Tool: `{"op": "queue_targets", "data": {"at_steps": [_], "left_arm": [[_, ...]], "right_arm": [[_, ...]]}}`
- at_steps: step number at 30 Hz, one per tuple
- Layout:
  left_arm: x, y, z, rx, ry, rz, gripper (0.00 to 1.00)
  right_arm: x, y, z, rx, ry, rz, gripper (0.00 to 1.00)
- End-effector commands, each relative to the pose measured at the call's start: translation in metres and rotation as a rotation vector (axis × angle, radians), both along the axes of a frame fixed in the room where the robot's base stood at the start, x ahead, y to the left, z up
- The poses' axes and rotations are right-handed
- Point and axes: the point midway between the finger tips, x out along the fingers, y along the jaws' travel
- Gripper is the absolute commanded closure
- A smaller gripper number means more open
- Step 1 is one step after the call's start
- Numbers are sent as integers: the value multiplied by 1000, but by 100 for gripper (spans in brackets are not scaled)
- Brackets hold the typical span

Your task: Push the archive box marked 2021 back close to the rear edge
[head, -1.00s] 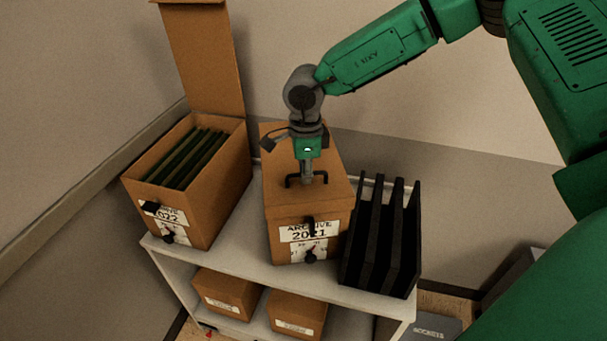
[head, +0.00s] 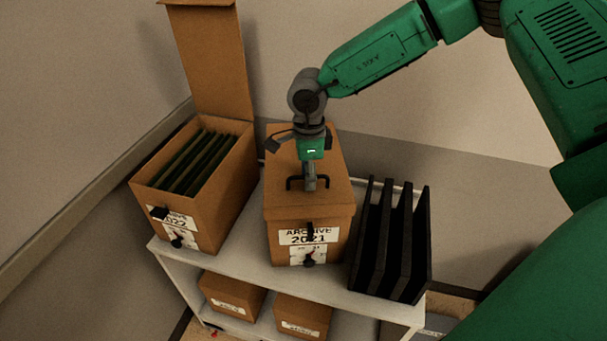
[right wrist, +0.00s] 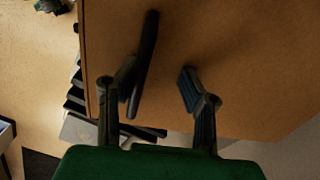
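The archive box marked 2021 (head: 285,245) stands upright and closed on the white shelf top (head: 245,262). It is between the 2022 box and the black file holders, with a strip of shelf showing in front of it. My right gripper (head: 309,186) points down at the black handle (head: 294,181) on its lid. In the right wrist view my gripper's fingers (right wrist: 162,92) are apart. The handle (right wrist: 146,60) shows between them, near the left finger, with a gap to the right finger. The rear shelf edge behind the box is mostly hidden. My left gripper is not in view.
The archive box marked 2022 (head: 228,205) stands open on the left, holding dark folders, its lid raised. Black file holders (head: 390,240) stand close on the right. Two small brown boxes (head: 232,293) sit on the lower shelf. A wall (head: 440,180) rises behind.

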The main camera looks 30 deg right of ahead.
Motion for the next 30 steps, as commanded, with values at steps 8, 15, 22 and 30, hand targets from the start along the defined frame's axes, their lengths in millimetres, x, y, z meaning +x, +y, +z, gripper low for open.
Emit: {"op": "queue_targets", "data": {"at_steps": [8, 15, 22, 30], "left_arm": [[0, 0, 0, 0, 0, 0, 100], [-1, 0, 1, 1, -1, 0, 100], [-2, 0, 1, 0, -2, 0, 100], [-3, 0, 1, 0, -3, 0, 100]], "right_arm": [[6, -1, 4, -9, -17, -2, 77], [7, 0, 6, -9, -18, -1, 77], [6, 3, 37, -8, -23, 0, 77], [2, 5, 94, -7, -18, -1, 77]]}}
